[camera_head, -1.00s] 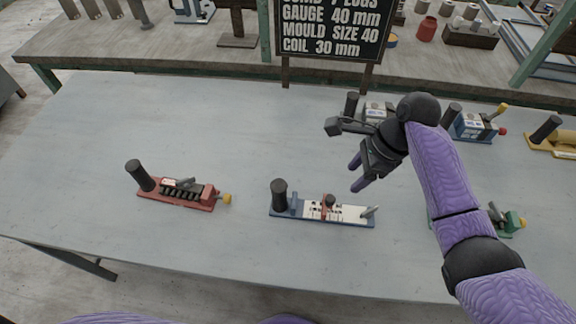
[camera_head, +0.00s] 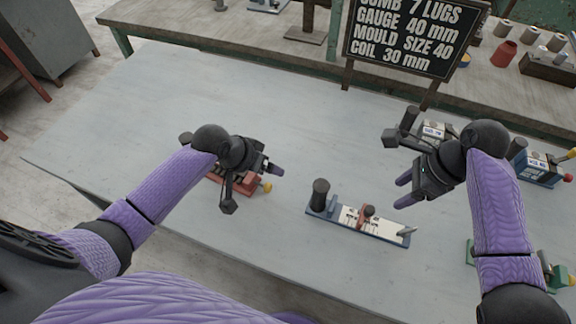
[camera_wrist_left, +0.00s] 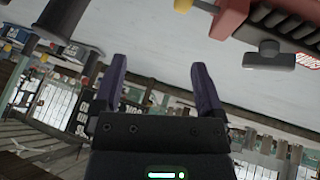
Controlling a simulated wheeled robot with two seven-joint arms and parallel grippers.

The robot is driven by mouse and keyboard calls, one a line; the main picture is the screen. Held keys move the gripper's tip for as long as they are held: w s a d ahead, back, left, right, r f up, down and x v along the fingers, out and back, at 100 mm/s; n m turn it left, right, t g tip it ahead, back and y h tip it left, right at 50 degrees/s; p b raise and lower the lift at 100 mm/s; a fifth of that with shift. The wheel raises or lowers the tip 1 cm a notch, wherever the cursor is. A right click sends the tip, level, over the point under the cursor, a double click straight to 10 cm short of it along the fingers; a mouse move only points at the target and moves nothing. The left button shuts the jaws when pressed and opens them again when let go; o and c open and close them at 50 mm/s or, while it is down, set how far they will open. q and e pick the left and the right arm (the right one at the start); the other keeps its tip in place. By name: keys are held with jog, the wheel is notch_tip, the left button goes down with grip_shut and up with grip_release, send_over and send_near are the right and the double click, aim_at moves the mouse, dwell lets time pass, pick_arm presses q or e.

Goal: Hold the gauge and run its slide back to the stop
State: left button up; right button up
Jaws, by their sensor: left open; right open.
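The gauge (camera_head: 345,224) lies on the grey table, a blue base with a white marked scale. A black post grip (camera_head: 319,196) stands at its left end and a small grey metal piece (camera_head: 405,231) at its right end. The red slide (camera_head: 365,216) with a dark knob sits near the middle of the scale. My right gripper (camera_head: 402,191) is open and empty, above and behind the gauge's right part. My left gripper (camera_head: 275,171) is open, left of the gauge, over the red tool; its parted, empty fingers show in the left wrist view (camera_wrist_left: 156,85).
The red tool (camera_head: 226,186) is partly hidden under my left gripper; it also shows in the left wrist view (camera_wrist_left: 260,25). A blue device (camera_head: 537,170) and a green one (camera_head: 548,272) stand to the right. A lettered board (camera_head: 412,38) stands behind. The table's left is clear.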

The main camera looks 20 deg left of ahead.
aim_at(371, 209)
pick_arm(q)
jog(key=d+r+m+g, duration=0.4)
jog(key=d+r+m, duration=0.1)
jog(key=d+m, duration=0.6)
jog(key=shift+m+t, duration=0.3)
jog(key=shift+m, duration=0.2)
jog(key=x, duration=0.9)
jog(key=shift+s+a+f, duration=0.1)
jog(key=shift+s+f, duration=0.05)
jog(key=shift+f, duration=0.25)
grip_shut()
pick_arm(e)
jog(key=shift+o, duration=0.7)
jog(key=shift+a, duration=0.1)
jog(key=a+r+n+h, duration=0.3)
jog(key=a+n+h, duration=0.1)
jog(key=n, duration=0.4)
jog(key=shift+t, duration=0.3)
jog(key=f, duration=1.2)
jog(key=shift+s+d, duration=0.15)
jog(key=shift+s, duration=0.1)
